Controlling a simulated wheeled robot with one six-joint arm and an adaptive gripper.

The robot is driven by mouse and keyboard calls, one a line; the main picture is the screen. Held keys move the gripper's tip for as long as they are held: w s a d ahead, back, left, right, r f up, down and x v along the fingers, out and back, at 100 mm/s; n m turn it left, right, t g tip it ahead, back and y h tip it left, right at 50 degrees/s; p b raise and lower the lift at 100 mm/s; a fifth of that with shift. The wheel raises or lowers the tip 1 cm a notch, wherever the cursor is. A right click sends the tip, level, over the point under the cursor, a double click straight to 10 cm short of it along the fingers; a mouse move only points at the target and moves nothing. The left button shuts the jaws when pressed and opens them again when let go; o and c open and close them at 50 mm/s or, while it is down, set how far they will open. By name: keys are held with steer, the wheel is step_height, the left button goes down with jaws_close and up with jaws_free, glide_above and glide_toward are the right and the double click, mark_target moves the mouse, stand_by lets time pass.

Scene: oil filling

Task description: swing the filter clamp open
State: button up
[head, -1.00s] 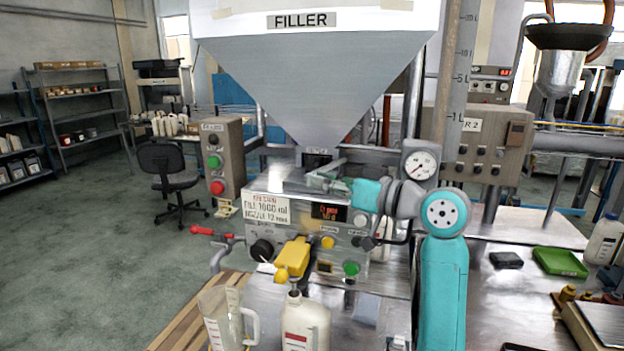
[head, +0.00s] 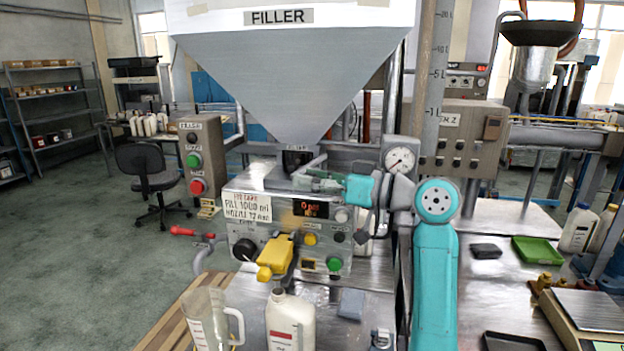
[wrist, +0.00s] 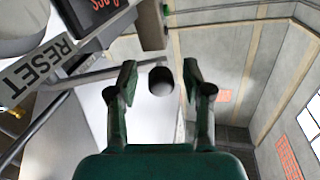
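The filter housing (head: 297,160) is a dark block under the hopper's narrow end, with a small label above it. A grey bar (head: 311,165) slants beside it; I cannot tell for sure that this is the clamp's handle. My gripper (head: 318,182) is just below and right of the housing, in front of the filler. In the wrist view my gripper (wrist: 158,80) is open. A dark round end (wrist: 161,82) shows between its fingers, and a grey rod (wrist: 95,75) runs behind the left finger. Contact cannot be made out.
The control panel (head: 285,235) with knobs and a yellow nozzle (head: 276,256) lies below my gripper. A gauge (head: 399,160) stands right of it. A white bottle (head: 290,320) and a clear jug (head: 208,320) stand in front. The hopper (head: 290,80) closes off the space above.

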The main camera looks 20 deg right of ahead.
steer(key=v, duration=1.2)
steer(key=shift+c, duration=0.2)
